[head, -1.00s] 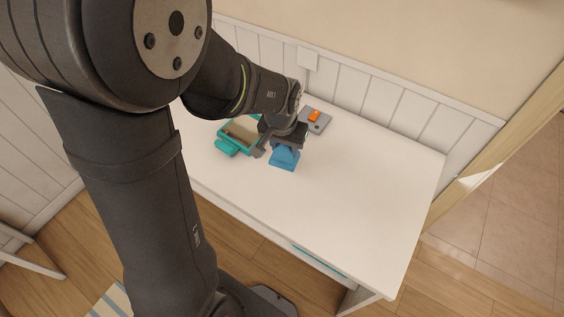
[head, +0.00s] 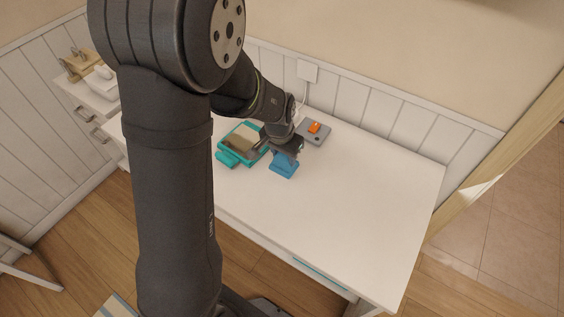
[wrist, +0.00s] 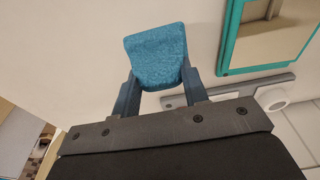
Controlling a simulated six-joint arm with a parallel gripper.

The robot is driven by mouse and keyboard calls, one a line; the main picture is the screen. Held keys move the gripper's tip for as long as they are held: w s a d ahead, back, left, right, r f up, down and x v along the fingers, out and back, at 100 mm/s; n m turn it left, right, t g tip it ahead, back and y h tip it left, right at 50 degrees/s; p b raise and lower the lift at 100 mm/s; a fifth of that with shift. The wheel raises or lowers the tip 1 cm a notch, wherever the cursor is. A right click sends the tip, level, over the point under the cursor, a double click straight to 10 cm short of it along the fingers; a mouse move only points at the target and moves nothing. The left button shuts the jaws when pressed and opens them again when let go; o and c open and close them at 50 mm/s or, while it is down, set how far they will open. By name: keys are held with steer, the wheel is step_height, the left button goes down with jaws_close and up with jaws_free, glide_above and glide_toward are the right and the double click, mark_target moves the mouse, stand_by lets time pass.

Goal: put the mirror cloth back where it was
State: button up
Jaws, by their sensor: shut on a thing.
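The blue mirror cloth (head: 284,166) is at my gripper (head: 286,151), over the left half of the white table. In the wrist view the cloth (wrist: 157,55) sits between the two fingers of my gripper (wrist: 160,85), which is shut on it, and sticks out beyond their tips. I cannot tell whether its lower edge touches the tabletop. A teal-framed mirror (head: 240,140) lies just left of the gripper, partly hidden by it. The mirror frame (wrist: 228,40) also shows at the upper right of the wrist view, apart from the cloth.
A grey box with an orange top piece (head: 314,130) lies behind and right of the gripper, near the wall. The white table (head: 350,210) is clear on its right half. A small white drawer unit (head: 95,105) with items on top stands at the far left.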

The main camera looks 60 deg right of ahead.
mark_target(282, 163)
steer(key=shift+w+d+f, duration=0.1)
steer(key=shift+w+f, duration=0.3)
steer(key=shift+f, duration=1.85)
steer(key=shift+f, duration=0.15)
steer(key=o, duration=0.9)
steer(key=shift+o, duration=0.2)
step_height(282, 163, up, 12)
steer(key=a, duration=0.1)
steer(key=shift+a, duration=0.4)
